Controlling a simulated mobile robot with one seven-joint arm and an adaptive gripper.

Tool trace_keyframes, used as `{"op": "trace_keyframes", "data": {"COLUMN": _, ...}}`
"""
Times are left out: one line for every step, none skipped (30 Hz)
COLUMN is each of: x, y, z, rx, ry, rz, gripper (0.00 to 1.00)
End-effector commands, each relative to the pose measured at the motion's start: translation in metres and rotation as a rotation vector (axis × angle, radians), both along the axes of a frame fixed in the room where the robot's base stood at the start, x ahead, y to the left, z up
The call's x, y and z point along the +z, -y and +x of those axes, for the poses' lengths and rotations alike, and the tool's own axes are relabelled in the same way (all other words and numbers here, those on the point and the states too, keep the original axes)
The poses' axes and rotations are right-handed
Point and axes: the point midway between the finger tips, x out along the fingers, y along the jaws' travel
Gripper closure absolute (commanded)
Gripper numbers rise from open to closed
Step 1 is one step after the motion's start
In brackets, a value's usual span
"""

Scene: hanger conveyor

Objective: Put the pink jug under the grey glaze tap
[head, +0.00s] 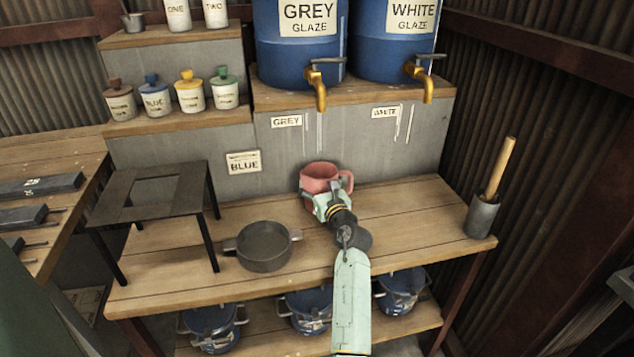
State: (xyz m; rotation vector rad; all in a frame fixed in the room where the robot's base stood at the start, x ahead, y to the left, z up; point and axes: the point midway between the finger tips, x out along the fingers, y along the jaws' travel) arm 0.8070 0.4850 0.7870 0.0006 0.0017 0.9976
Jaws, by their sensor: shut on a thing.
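The pink jug (319,173) is upright at the back of the wooden bench, with its handle to the right. It is below the grey glaze tap (318,88), which juts from the blue barrel labelled grey glaze (300,40). My gripper (328,200) is shut on the jug from the front and hides its lower part. I cannot tell whether the jug's base touches the bench.
The white glaze tap (424,82) is to the right. A dark pot (264,246) and a black stand (150,195) are on the bench at left. A grey mortar with a wooden pestle (484,212) stands at the right end. The bench between is clear.

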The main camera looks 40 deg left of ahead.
Motion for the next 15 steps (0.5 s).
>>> {"op": "trace_keyframes", "data": {"x": 0.0022, "y": 0.0, "z": 0.0001, "rx": 0.0, "ry": 0.002, "rz": 0.002, "gripper": 0.74}}
{"op": "trace_keyframes", "data": {"x": 0.0022, "y": 0.0, "z": 0.0, "rx": 0.0, "ry": 0.002, "rz": 0.002, "gripper": 0.74}}
{"op": "trace_keyframes", "data": {"x": 0.0023, "y": 0.0, "z": 0.0, "rx": 0.0, "ry": 0.002, "rz": 0.002, "gripper": 0.74}}
{"op": "trace_keyframes", "data": {"x": 0.0023, "y": 0.0, "z": 0.0, "rx": 0.0, "ry": 0.002, "rz": 0.002, "gripper": 0.74}}
{"op": "trace_keyframes", "data": {"x": 0.002, "y": 0.0, "z": 0.0, "rx": 0.0, "ry": 0.002, "rz": 0.002, "gripper": 0.74}}
{"op": "trace_keyframes", "data": {"x": 0.001, "y": 0.0, "z": 0.0, "rx": 0.0, "ry": 0.002, "rz": 0.002, "gripper": 0.74}}
{"op": "trace_keyframes", "data": {"x": -0.0001, "y": 0.0, "z": 0.0, "rx": 0.0, "ry": 0.002, "rz": 0.001, "gripper": 0.74}}
{"op": "trace_keyframes", "data": {"x": -0.0012, "y": 0.0, "z": 0.0, "rx": 0.0, "ry": 0.002, "rz": 0.001, "gripper": 0.74}}
{"op": "trace_keyframes", "data": {"x": -0.0023, "y": -0.0002, "z": -0.0003, "rx": 0.001, "ry": 0.001, "rz": 0.0, "gripper": 0.29}}
{"op": "trace_keyframes", "data": {"x": -0.002, "y": -0.0003, "z": -0.0004, "rx": 0.001, "ry": 0.001, "rz": 0.0, "gripper": 0.27}}
{"op": "trace_keyframes", "data": {"x": -0.002, "y": -0.0003, "z": -0.0004, "rx": 0.001, "ry": 0.001, "rz": 0.0, "gripper": 0.25}}
{"op": "trace_keyframes", "data": {"x": -0.0021, "y": -0.0003, "z": -0.0004, "rx": 0.001, "ry": 0.001, "rz": -0.001, "gripper": 0.23}}
{"op": "trace_keyframes", "data": {"x": -0.002, "y": -0.0003, "z": -0.0004, "rx": 0.001, "ry": 0.001, "rz": -0.001, "gripper": 0.21}}
{"op": "trace_keyframes", "data": {"x": -0.002, "y": -0.0003, "z": -0.0004, "rx": 0.001, "ry": 0.001, "rz": 0.0, "gripper": 0.19}}
{"op": "trace_keyframes", "data": {"x": -0.0019, "y": -0.0002, "z": -0.0003, "rx": 0.001, "ry": 0.001, "rz": 0.0, "gripper": 0.16}}
